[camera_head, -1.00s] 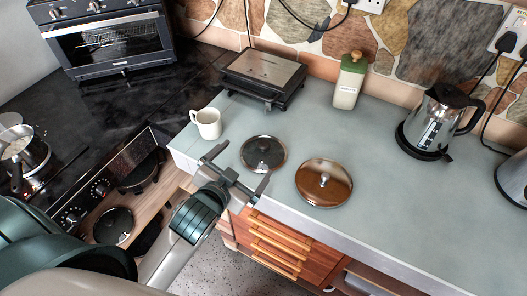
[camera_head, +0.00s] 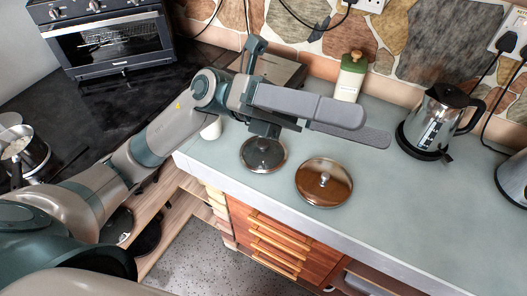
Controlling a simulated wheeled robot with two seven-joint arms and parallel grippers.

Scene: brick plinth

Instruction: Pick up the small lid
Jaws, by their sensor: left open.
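The small lid (camera_head: 263,157) is a round dark glass lid with a knob. It lies on the grey-green counter left of a larger brown lid (camera_head: 324,188) with a metal knob. My left gripper (camera_head: 372,127) is raised above the counter, with its long grey fingers pointing right. It is open, and I see nothing between the fingers. In the picture it lies above and to the right of the small lid, apart from it. My right gripper is not in view.
A white mug (camera_head: 211,130) and a grill (camera_head: 272,68) are partly hidden behind my left arm. A green-topped bottle (camera_head: 350,78) stands at the back. A kettle (camera_head: 428,122) stands at right. The counter (camera_head: 410,205) is clear right of the brown lid.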

